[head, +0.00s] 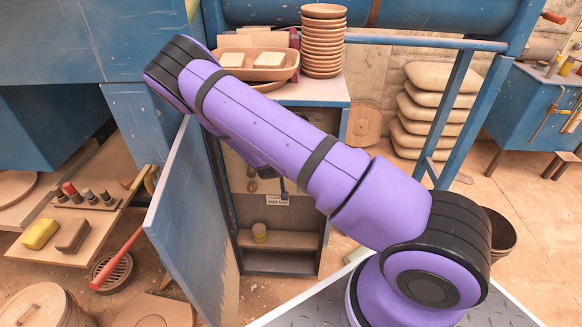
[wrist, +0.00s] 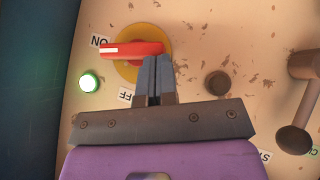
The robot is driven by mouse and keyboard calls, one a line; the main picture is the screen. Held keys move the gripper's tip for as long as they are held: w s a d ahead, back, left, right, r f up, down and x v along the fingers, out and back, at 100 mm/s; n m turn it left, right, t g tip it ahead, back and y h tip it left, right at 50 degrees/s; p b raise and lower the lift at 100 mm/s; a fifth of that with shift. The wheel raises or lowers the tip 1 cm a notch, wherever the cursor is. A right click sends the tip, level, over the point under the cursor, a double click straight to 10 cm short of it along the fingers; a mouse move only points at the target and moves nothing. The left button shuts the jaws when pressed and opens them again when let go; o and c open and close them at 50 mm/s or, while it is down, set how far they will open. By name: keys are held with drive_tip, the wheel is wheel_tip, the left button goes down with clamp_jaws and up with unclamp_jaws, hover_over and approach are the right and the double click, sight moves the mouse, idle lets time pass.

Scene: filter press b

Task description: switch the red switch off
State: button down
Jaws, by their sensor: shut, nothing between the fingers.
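The red switch (wrist: 130,49) is a bar handle with a white line, on a yellow round plate (wrist: 155,32) on a beige panel in the wrist view. The bar lies sideways, its left end towards the "ON" label (wrist: 99,41). The "OFF" label (wrist: 125,95) is below it. My gripper (wrist: 156,60) is shut and empty, its fingertips just below the right end of the bar; I cannot tell whether they touch it. In the head view the switch and gripper are hidden.
A lit green lamp (wrist: 89,81), a dark knob (wrist: 218,83) and a brown lever (wrist: 299,110) are on the panel. In the head view, the blue cabinet door (head: 183,220) stands open. Stacked bowls (head: 322,45) and a tray (head: 283,70) sit on top.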

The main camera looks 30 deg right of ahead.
drive_tip(key=shift+f, duration=0.15)
drive_tip(key=shift+d+f, duration=0.1)
drive_tip(key=shift+f, duration=1.75)
drive_tip(key=shift+s, duration=0.1)
idle(0.5)
drive_tip(key=v, duration=1)
drive_tip(key=shift+s+a+r, duration=0.2)
drive_tip(key=shift+a+r, duration=0.05)
